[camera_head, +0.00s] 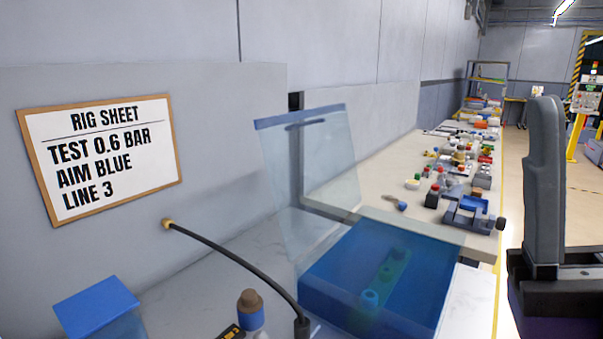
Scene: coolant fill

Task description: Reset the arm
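My gripper is not in view. A grey upright link, which looks like part of my own arm, stands folded at the right edge over a dark base. No fingers show on it, so what the gripper holds, if anything, is hidden. On the bench, a clear blue tank (335,272) has its translucent lid (312,180) standing raised, and a green strip with round blue ports (385,277) shows inside. A black hose (235,258) runs from a brass wall fitting (167,224) down to a dark end piece (302,327) beside the tank.
A rig sheet (105,150) on the wall reads "TEST 0.6 BAR, AIM BLUE, LINE 3". A brown-capped bottle (250,308) and a blue-lidded box (96,303) stand at the front. A cluttered bench (340,195) runs back. The aisle floor (514,170) looks clear.

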